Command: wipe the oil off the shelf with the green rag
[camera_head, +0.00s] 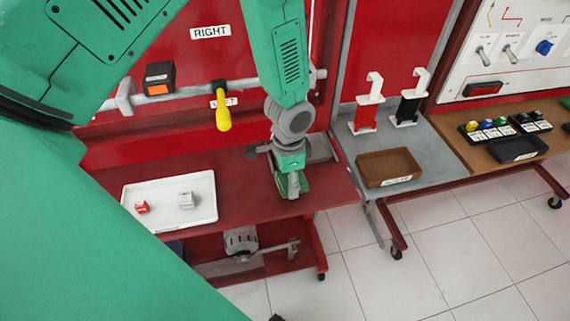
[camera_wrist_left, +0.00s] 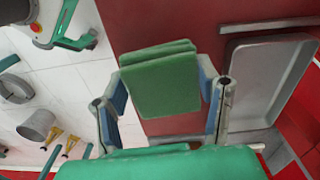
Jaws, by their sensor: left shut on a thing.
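My left gripper (camera_head: 291,188) points down over the red shelf (camera_head: 245,190) near its right end. It is shut on the green rag (camera_head: 304,184), which is folded and partly hidden by the fingers. In the left wrist view the rag (camera_wrist_left: 165,85) sits between the two fingers, with the red shelf top (camera_wrist_left: 150,25) beyond it. I cannot tell whether the rag touches the shelf. I see no oil in either view; the gripper and rag hide part of the shelf. My right gripper is not in view.
A white tray (camera_head: 155,188) with a red and a grey block stands left on the shelf. A grey metal tray (camera_head: 321,148) lies behind the gripper; it also shows in the left wrist view (camera_wrist_left: 235,85). A yellow-handled lever (camera_head: 222,112) sticks out above. A grey table (camera_head: 350,150) adjoins at right.

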